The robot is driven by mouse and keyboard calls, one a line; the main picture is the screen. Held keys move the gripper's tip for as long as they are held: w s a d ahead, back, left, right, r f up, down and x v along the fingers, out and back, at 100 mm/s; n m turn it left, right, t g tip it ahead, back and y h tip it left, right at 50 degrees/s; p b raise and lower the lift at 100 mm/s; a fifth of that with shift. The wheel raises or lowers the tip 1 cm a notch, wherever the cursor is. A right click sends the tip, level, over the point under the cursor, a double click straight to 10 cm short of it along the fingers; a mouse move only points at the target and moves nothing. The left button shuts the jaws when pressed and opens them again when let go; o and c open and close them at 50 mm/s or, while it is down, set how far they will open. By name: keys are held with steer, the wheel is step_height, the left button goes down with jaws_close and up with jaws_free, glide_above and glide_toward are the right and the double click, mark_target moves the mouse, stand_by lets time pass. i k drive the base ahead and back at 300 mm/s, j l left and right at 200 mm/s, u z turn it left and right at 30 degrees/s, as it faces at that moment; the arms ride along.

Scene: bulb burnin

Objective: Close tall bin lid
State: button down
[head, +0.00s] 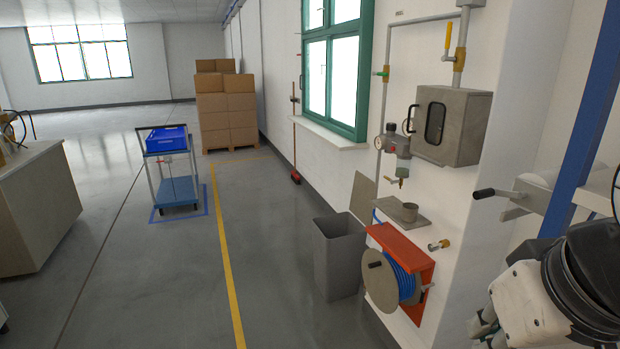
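A tall grey bin (339,262) stands on the floor against the right wall, below the window and just left of the orange hose reel. Its top is open. A flat grey-beige panel (362,198), which looks like its lid, stands raised behind the bin's right rear edge, close to the wall. The join between panel and bin is hard to make out. My arm shows at the lower right, well apart from the bin. My gripper (482,325) seems to be at its lower left end, partly cut off, and I cannot tell whether it is open.
An orange hose reel (408,262) with blue hose juts from the wall beside the bin. A blue post (587,125) stands at right. A cart (179,192) and stacked boxes (226,112) are farther back. The floor left of the bin is clear.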

mark_target(363, 189)
steer(key=i+j+z, duration=0.15)
steer(key=i+j, duration=0.25)
steer(key=i, duration=0.55)
steer(key=i+j+z, duration=0.15)
steer(key=i+j, duration=0.4)
steer(key=i, duration=0.4)
steer(key=i+j+z, duration=0.15)
steer(key=i+j, duration=0.5)
steer(key=i, duration=0.2)
steer(key=i+j+z, duration=0.15)
steer(key=i+j, duration=0.6)
steer(key=i, duration=0.15)
